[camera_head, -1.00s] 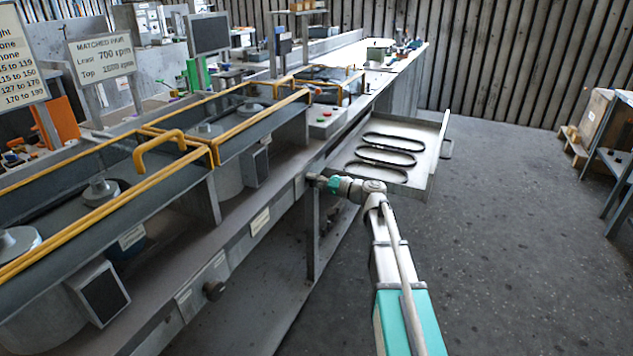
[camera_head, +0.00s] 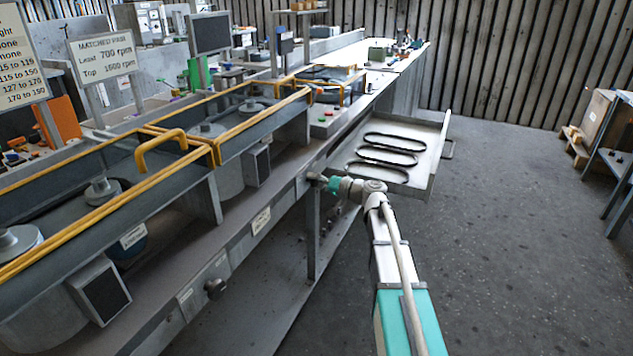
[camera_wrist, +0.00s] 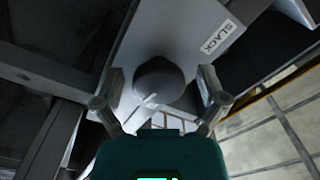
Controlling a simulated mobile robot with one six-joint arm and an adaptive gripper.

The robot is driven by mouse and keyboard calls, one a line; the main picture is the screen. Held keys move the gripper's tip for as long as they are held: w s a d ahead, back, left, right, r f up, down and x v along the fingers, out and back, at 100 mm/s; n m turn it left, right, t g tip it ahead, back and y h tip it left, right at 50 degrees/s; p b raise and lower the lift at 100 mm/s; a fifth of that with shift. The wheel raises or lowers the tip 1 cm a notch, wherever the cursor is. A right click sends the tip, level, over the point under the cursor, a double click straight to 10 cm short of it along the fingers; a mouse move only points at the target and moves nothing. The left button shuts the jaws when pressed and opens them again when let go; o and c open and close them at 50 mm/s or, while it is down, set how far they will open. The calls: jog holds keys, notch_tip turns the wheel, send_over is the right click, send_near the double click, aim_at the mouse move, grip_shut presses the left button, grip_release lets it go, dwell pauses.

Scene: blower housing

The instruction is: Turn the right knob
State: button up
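The right knob (camera_wrist: 158,80) is a round dark grey knob with a pale pointer, on a grey panel in the wrist view. My gripper (camera_wrist: 162,88) is open, with one finger on each side of the knob. Gaps show between the fingers and the knob, so it does not look gripped. In the head view my gripper (camera_head: 315,179) is at the front face of the bench, and it and the arm hide the right knob. Another dark knob (camera_head: 215,287) sits on the bench front further left.
A SLACK label (camera_wrist: 217,37) is beside the right knob. A metal tray (camera_head: 431,150) with several black belts juts out just beyond my arm. A bench leg (camera_head: 312,235) stands below the gripper. Yellow-railed guards (camera_head: 212,150) line the bench top.

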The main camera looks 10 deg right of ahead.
jog(key=shift+d, duration=0.15)
jog(key=v, duration=1.1)
jog(key=shift+s+d, duration=0.25)
jog(key=shift+d, duration=0.05)
dwell(0.5)
jog(key=s+a+f+n+g+h, duration=0.1)
jog(key=s+a+f+g+h, duration=0.4)
jog(key=s+a+f, duration=0.4)
jog(key=s+f+g+h, duration=0.6)
jog(key=s+f+h, duration=0.35)
jog(key=s, duration=0.35)
notch_tip(320, 180, up, 26)
jog(key=p, duration=2.6)
jog(key=shift+r+m, duration=0.2)
jog(key=shift+m, duration=0.2)
